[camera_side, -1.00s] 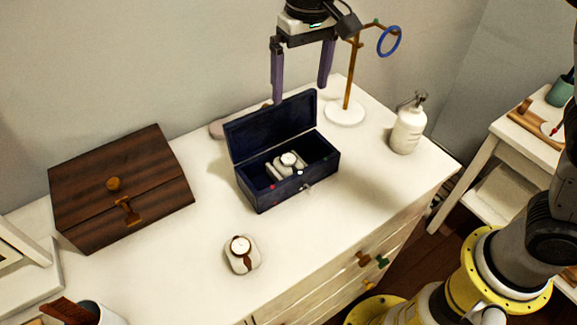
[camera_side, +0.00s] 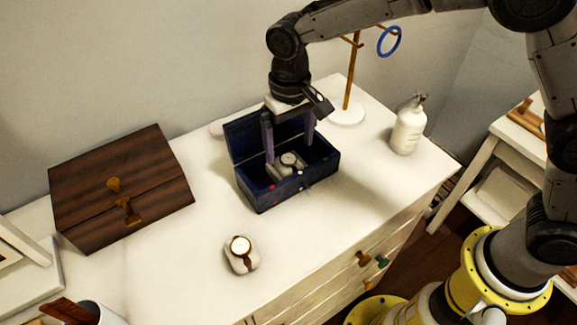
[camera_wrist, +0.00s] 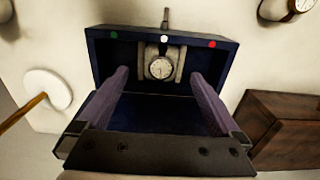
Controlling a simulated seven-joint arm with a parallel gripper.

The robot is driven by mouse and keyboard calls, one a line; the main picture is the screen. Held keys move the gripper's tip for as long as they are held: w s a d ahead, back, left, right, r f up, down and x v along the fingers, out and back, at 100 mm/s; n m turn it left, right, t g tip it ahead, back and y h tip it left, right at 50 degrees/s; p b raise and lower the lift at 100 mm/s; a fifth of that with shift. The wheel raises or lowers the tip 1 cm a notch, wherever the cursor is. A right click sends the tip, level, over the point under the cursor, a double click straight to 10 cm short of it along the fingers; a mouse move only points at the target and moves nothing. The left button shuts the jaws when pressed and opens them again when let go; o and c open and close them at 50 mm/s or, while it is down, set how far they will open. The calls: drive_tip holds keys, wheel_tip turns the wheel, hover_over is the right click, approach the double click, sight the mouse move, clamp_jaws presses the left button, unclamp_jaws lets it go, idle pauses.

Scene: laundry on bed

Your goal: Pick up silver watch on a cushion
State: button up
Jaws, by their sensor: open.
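A silver watch (camera_side: 289,159) on a pale cushion (camera_side: 276,172) sits inside an open dark blue box (camera_side: 263,200). The watch also shows in the wrist view (camera_wrist: 160,68), strapped around its cushion against the box's far wall there. My gripper (camera_side: 290,153) is open and points down, its two purple fingers reaching into the box. In the wrist view my gripper (camera_wrist: 161,80) has its fingers spread, one on each side of the watch and cushion, with no visible contact. Another watch with a brown strap (camera_side: 241,247) is on a cushion on the dresser in front.
A closed dark wooden box (camera_side: 120,190) stands at left on the white dresser (camera_side: 190,265). A white pump bottle (camera_side: 407,128) and a stand with a blue ring (camera_side: 389,41) are at right. The raised lid (camera_side: 240,138) stands behind my gripper.

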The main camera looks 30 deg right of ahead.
sight(288, 158)
drive_tip(key=shift+w+a+f, duration=0.1)
drive_tip(key=shift+f, duration=1.7)
drive_tip(key=shift+r, duration=0.1)
drive_tip(key=c, duration=1.5)
